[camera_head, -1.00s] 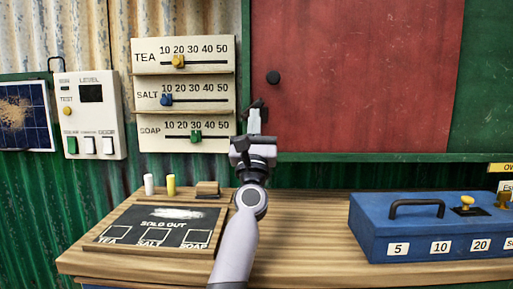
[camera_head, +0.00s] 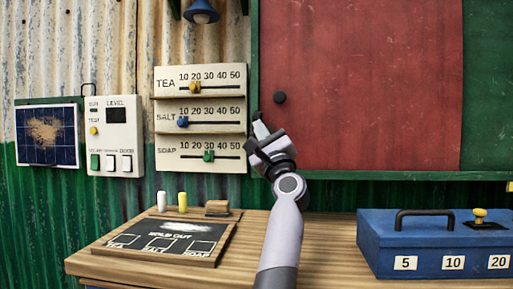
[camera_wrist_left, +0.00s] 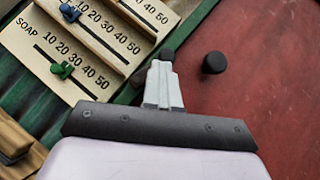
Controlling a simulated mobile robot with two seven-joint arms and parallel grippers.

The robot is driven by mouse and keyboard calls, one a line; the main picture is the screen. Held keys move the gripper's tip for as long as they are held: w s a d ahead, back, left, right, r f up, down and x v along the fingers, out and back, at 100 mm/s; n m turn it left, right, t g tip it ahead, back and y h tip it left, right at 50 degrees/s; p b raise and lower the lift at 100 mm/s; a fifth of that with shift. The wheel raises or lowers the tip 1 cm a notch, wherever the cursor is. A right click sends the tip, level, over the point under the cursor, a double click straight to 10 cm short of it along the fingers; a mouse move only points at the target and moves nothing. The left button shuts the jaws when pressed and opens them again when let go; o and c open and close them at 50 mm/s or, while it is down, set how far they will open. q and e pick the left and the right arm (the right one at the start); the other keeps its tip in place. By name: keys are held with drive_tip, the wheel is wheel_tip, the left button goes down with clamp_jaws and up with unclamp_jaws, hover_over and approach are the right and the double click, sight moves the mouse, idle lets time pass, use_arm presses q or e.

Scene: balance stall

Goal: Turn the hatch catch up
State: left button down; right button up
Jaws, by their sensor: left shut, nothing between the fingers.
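The red hatch panel (camera_head: 355,90) fills the upper right of the head view, with a round black knob (camera_head: 279,97) near its left edge. The knob also shows in the wrist view (camera_wrist_left: 214,62). My left gripper (camera_head: 260,127) is shut and empty, tilted up to the left at the hatch's left edge, below and left of the knob. In the wrist view its pale fingers (camera_wrist_left: 163,85) end left of the knob, apart from it. Dark pieces show beside and beyond the fingertips, possibly the catch, mostly hidden; its angle and any contact cannot be told. My right gripper is out of view.
The slider board (camera_head: 170,138) for tea, salt and soap hangs just left of the gripper. Below are a chalkboard (camera_head: 190,232), an eraser (camera_head: 217,208) and a blue cash box (camera_head: 375,250) on the wooden counter (camera_head: 330,235). The counter between them is mostly clear.

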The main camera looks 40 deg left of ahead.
use_arm(q)
drive_tip(key=v, duration=0.7)
idle(0.6)
drive_tip(key=shift+d+f, duration=0.1)
